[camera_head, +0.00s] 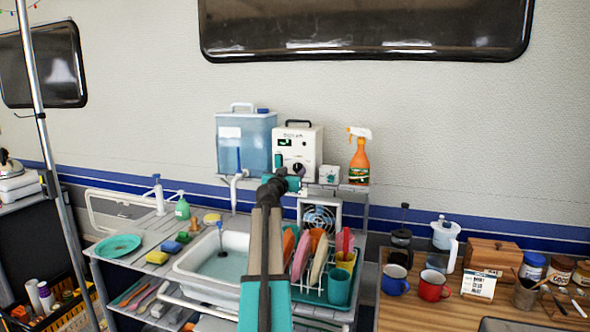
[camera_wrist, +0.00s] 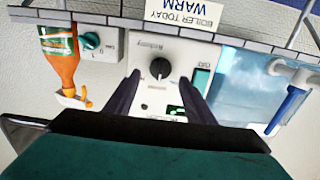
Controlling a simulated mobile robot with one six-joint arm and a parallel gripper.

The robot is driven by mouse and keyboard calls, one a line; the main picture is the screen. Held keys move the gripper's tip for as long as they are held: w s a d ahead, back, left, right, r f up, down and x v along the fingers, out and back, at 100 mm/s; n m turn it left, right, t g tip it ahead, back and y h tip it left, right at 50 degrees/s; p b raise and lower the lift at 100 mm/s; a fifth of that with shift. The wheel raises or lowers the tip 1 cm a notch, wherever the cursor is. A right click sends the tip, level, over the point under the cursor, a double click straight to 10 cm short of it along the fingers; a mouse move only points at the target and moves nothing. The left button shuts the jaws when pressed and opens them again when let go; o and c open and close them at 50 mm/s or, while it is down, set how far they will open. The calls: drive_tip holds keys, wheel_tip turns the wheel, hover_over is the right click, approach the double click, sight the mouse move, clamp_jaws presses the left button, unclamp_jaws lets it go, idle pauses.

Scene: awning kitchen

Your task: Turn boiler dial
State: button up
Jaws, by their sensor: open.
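The boiler is a white box (camera_head: 312,143) with a black top handle, standing on the shelf against the wall; its front also shows, upside down, in the wrist view (camera_wrist: 142,52). Its round black dial (camera_wrist: 160,69) has a light pointer mark and sits between my two dark fingers in the wrist view. My gripper (camera_wrist: 160,78) is open and empty, its fingertips on either side of the dial; I cannot tell whether they touch it. In the head view my arm covers part of the area below the boiler.
A blue water tank (camera_head: 240,142) stands left of the boiler. A small white box with a teal dial (camera_wrist: 90,41) and an orange spray bottle (camera_head: 359,163) stand right of it. A "BOILER TODAY WARM" sign (camera_wrist: 187,15) hangs at the shelf edge. A dish rack (camera_head: 310,290) stands below.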

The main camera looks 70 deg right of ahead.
sight(296, 168)
drive_tip(key=shift+w+d+p, duration=0.1)
drive_tip(key=shift+d+p, duration=0.2)
drive_tip(key=shift+d, duration=1.6)
drive_tip(key=c, duration=1)
